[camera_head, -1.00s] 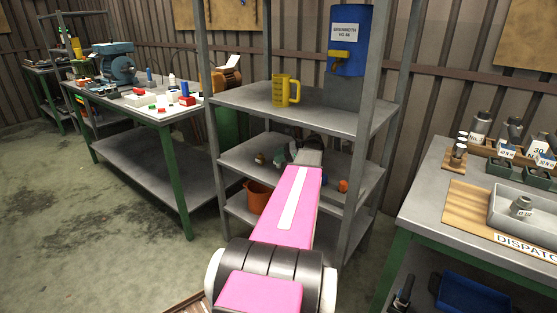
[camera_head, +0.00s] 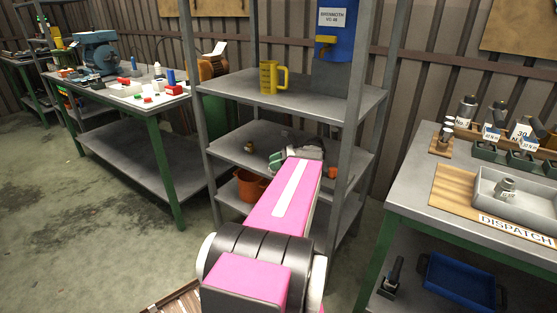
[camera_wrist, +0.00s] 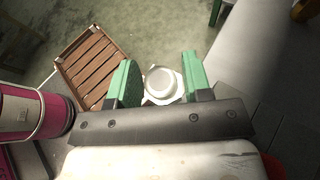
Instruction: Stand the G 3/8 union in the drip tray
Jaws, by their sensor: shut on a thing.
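My gripper (camera_wrist: 162,84) has green fingers, closed on a pale metal fitting with a round top and a flanged, angular rim (camera_wrist: 162,82), probably the G 3/8 union. No marking on it is readable. I cannot tell for sure which tray is the drip tray. A grey tray (camera_head: 483,201) on the right bench holds a metal fitting (camera_head: 505,188). A blue tray (camera_head: 460,282) lies below that bench.
The rack (camera_head: 228,83) has posts and shelves close around my arm. An orange bucket (camera_head: 250,185) sits lower. A slatted wooden crate (camera_wrist: 92,65) lies on the floor.

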